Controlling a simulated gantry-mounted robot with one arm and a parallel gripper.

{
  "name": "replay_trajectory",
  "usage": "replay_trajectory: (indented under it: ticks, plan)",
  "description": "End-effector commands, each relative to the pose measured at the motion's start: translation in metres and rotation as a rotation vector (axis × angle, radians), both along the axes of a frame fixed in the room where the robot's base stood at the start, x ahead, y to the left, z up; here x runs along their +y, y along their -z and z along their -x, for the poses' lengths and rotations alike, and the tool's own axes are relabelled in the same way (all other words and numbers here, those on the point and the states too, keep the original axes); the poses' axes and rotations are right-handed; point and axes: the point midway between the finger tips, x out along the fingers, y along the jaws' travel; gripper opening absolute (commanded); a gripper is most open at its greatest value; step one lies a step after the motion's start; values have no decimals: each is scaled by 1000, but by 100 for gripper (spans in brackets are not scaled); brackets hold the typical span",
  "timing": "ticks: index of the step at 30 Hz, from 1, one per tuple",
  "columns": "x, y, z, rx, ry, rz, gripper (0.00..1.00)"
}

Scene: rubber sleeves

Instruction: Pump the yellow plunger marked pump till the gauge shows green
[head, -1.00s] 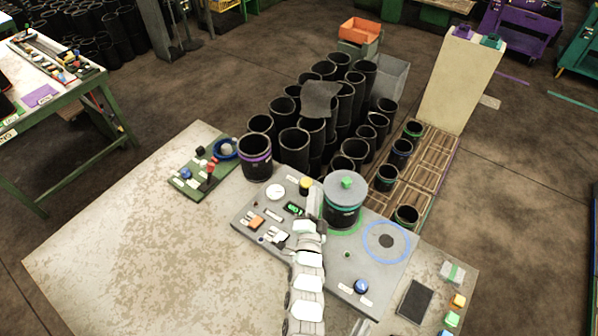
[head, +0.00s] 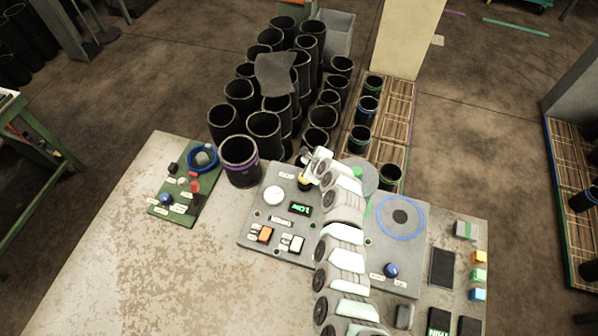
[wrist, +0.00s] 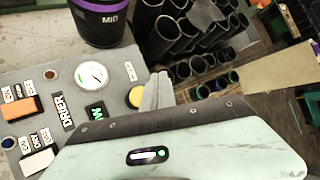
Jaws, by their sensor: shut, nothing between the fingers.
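The yellow plunger (head: 304,184) stands at the back of the grey panel, partly covered by my gripper (head: 314,165) in the head view. In the wrist view the plunger's yellow top (wrist: 134,97) shows just left of my gripper's fingers (wrist: 157,91), which overlap its right edge. The fingers are shut and empty. I cannot tell whether they touch the plunger. The round white gauge (head: 273,195) lies left of the plunger; its dial (wrist: 91,75) faces up in the wrist view, with the needle too small to read surely. A small display (head: 300,209) has green lettering.
A black sleeve with a purple band (head: 239,160) stands behind the gauge. Orange (head: 265,235) and white (head: 297,243) switches sit at the panel's front. A blue ring (head: 400,217) and blue knob (head: 391,270) lie right of my arm. Many black sleeves (head: 264,130) stand behind.

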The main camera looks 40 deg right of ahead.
Motion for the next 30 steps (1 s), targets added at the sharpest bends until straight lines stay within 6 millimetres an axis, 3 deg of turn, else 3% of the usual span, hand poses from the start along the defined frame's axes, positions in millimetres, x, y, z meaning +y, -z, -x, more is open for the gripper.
replay_trajectory:
  ticks: [14, 30]
  plan:
    - [0, 10, 0, -1, -1, 4, 0]
    - [1, 80, 0, 0, -3, 4, 0]
